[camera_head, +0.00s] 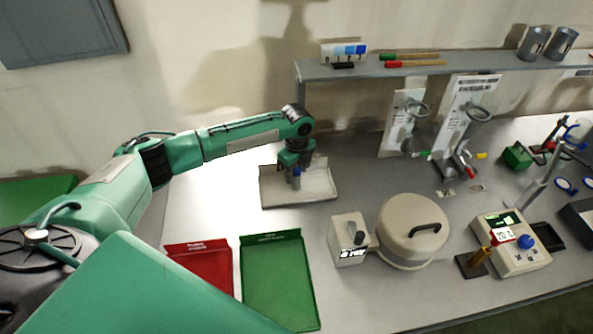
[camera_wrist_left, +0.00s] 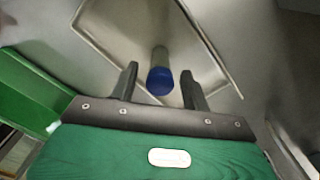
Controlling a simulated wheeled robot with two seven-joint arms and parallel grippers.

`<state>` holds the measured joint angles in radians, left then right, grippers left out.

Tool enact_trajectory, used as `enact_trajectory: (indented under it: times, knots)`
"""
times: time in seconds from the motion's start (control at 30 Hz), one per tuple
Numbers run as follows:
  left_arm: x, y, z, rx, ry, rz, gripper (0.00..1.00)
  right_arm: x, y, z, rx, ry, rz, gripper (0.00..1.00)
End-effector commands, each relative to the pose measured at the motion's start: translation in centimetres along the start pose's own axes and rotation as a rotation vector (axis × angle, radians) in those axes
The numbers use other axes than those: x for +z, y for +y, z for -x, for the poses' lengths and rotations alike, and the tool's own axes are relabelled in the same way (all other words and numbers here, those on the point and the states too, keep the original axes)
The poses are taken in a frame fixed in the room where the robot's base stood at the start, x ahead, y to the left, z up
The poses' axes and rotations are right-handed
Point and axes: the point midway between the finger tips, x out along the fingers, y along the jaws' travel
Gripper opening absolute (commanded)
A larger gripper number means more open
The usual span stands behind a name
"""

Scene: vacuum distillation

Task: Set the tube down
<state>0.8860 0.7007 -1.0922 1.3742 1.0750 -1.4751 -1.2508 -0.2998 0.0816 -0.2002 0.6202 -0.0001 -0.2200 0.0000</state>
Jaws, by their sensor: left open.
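In the head view my left gripper (camera_head: 294,172) points down over a pale shallow tray (camera_head: 320,194) near the left of the bench. A small tube (camera_head: 296,183) with a dark blue end shows at its fingertips, over the tray. In the left wrist view the tube (camera_wrist_left: 160,72) has a grey body and a blue cap and lies between the two black fingers of the left gripper (camera_wrist_left: 160,88). The fingers are open, with a gap on each side of the tube. The tray (camera_wrist_left: 112,50) is beyond it. My right gripper is not in view.
A red tray (camera_head: 205,262) and a green tray (camera_head: 278,280) stand at the front left. A round lidded vessel (camera_head: 410,225) and a small box with a knob (camera_head: 347,240) are to the right. A shelf (camera_head: 440,68) runs along the back.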

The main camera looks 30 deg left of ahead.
Motion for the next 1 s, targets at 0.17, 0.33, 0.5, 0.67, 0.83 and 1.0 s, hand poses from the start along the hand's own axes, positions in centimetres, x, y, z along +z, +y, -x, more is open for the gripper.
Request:
enact_trajectory:
  times: [0.17,0.33,0.5,0.67,0.83,1.0]
  knots:
    - [0.0,-0.1,1.8,-0.003,0.001,-0.001,0.48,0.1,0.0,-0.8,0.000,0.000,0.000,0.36]
    - [0.0,-0.1,5.4,-0.006,0.000,-0.001,0.48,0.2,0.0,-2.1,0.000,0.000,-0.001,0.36]
    - [0.0,-0.1,9.0,-0.005,0.000,0.000,0.48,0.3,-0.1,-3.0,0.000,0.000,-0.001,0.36]
    - [0.0,-0.1,11.2,-0.004,0.000,0.001,0.48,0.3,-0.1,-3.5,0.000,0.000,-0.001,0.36]
    - [0.0,0.0,12.1,0.000,0.000,0.001,0.48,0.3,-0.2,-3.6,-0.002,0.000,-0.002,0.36]
    - [0.0,0.0,12.2,0.000,0.000,0.001,0.48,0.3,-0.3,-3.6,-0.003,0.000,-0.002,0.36]
